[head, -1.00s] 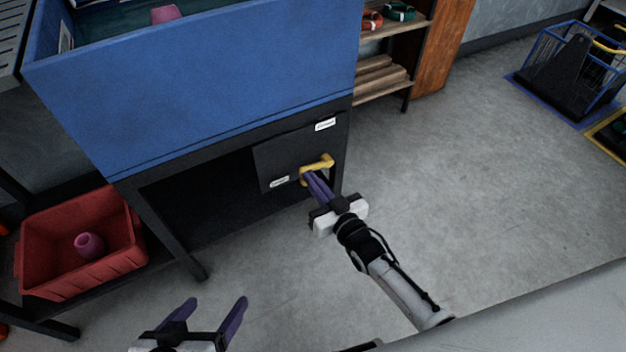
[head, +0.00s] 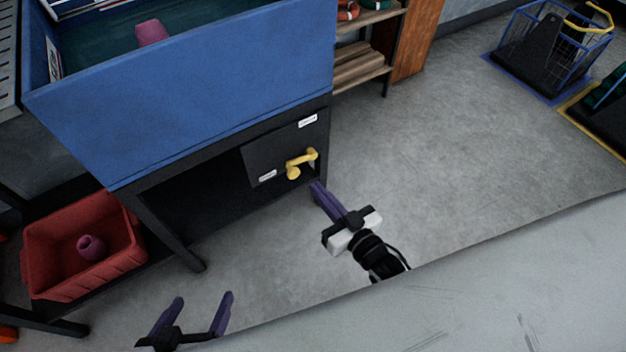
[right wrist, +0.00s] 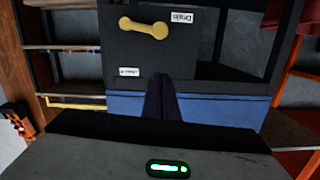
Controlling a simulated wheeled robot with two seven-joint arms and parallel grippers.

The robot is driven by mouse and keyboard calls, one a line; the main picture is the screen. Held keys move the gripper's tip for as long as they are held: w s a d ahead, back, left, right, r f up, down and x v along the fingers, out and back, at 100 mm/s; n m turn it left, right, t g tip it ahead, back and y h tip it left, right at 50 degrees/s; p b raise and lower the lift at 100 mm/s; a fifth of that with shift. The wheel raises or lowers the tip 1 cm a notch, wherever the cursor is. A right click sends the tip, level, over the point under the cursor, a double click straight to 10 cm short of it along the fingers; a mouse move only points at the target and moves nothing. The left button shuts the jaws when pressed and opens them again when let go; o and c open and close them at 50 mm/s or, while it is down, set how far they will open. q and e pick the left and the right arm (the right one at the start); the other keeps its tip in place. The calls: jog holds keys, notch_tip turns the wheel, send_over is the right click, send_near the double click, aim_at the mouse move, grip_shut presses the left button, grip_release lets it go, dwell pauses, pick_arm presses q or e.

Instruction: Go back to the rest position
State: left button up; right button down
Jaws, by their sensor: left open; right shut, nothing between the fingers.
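My right gripper (head: 316,188) is shut and empty, its purple fingers together, a little below and right of a yellow handle (head: 301,163). The handle sits on a dark panel (head: 270,150) with two white labels under the blue bin. In the right wrist view the handle (right wrist: 144,28) is ahead of the shut fingers (right wrist: 160,98), apart from them. My left gripper (head: 199,312) is open and empty at the bottom left, over the floor.
The blue bin (head: 190,100) stands on a dark frame and holds a pink object (head: 151,32). A red crate (head: 45,240) with a pink object (head: 91,247) is at the left. A wooden shelf (head: 360,70) and a blue wire basket (head: 545,45) stand behind.

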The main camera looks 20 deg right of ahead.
jog(key=shift+s, duration=0.1)
dwell(0.6)
jog(key=s+d+r+g+h, duration=0.2)
jog(key=s+d+r+g, duration=0.3)
jog(key=s, duration=0.6)
jog(key=s+d+r+g+h, duration=0.1)
jog(key=s+r+g+h, duration=0.1)
jog(key=s+g, duration=0.75)
jog(key=w+a+f+t+y, duration=0.3)
jog(key=a+f+t, duration=0.3)
jog(key=a+t, duration=0.1)
pick_arm(q)
notch_tip(320, 180, up, 8)
jog(key=a+p, duration=0.1)
jog(key=p, duration=1.1)
jog(key=shift+y+p, duration=0.3)
pick_arm(e)
notch_tip(320, 180, up, 8)
jog(key=shift+d+r, duration=0.25)
jog(key=shift+d, duration=0.1)
